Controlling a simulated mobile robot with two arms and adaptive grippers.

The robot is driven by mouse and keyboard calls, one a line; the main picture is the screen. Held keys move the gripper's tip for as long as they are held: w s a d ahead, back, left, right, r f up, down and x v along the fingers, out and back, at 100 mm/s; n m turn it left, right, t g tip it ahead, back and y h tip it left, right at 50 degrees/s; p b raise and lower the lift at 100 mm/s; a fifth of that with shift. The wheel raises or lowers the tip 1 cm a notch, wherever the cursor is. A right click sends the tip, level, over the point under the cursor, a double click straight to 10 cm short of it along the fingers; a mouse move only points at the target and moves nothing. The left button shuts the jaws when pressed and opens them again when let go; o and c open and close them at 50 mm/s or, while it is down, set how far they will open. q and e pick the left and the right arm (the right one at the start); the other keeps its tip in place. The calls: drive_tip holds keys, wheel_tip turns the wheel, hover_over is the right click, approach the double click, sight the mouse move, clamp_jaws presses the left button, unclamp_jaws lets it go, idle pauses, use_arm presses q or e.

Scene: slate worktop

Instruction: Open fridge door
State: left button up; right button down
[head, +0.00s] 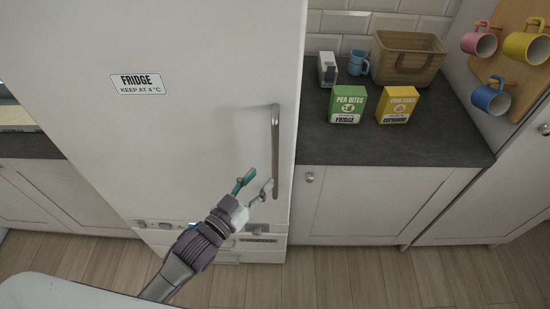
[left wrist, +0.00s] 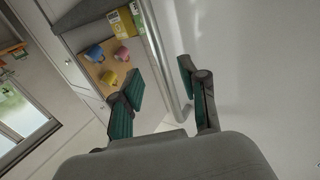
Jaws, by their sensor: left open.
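The white fridge (head: 190,110) stands upright in the head view, with its door shut. A vertical grey metal handle (head: 275,150) runs along the door's right side. My left gripper (head: 257,183) is open, just left of the handle's lower part in the head view. In the left wrist view the handle (left wrist: 172,70) lies between the two spread fingers of the gripper (left wrist: 162,85), farther out from the camera. I cannot tell whether a finger touches it. My right gripper is not in view.
A dark worktop (head: 450,148) to the right bears a green box (head: 347,103), a yellow box (head: 397,104), a basket (head: 408,58) and a blue mug (head: 358,62). Mugs hang on a wooden board (head: 512,55). The wooden floor (head: 380,280) in front is clear.

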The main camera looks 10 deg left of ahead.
sight(273, 166)
use_arm(q)
drive_tip(key=p+x, duration=0.1)
drive_tip(key=x, duration=0.6)
drive_tip(key=shift+w, duration=0.25)
clamp_jaws()
